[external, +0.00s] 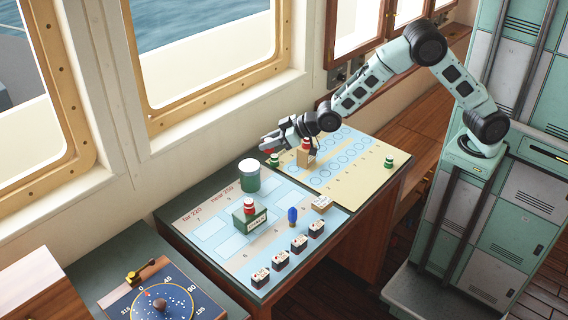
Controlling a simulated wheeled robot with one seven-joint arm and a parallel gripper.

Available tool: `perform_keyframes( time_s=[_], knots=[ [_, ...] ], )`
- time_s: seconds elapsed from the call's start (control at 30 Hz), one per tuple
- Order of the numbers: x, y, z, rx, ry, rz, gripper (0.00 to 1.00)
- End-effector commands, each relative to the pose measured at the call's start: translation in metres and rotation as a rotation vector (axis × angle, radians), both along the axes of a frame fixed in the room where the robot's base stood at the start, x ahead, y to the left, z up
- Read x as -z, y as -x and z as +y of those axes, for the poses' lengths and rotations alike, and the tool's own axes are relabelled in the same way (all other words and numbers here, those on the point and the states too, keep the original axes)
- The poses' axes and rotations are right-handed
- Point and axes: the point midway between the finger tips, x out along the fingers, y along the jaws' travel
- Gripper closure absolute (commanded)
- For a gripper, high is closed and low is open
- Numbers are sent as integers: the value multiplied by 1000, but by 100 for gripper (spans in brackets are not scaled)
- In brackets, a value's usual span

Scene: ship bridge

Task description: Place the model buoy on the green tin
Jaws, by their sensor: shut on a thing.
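My gripper (266,146) reaches left over the back edge of the table and is shut on a small red thing (266,151) at its fingertips. It looks like a model buoy, but the fingers hide most of it. The green tin (249,181), a round can with a pale top, stands on the table a little left of and nearer than my gripper. The held thing is apart from the tin.
A green and white buoy (274,160) stands just below my gripper. Another green buoy (388,162) stands far right. A blue object (292,215) and several dark boxes (280,261) line the front.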

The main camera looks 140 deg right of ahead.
Motion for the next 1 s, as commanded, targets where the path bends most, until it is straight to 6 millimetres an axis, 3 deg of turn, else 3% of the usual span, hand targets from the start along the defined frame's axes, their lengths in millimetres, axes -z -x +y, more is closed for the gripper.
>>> perform_keyframes(
  time_s=[0.13, 0.37, 0.7, 1.0],
  knots=[
    [-25, -26, -29, -16, 6, 1, 94],
    [-41, -43, -46, -30, 7, 10, 94],
    [10, -45, -47, -30, 6, 12, 94],
    [39, -45, -47, -30, 5, 13, 94]
  ],
)
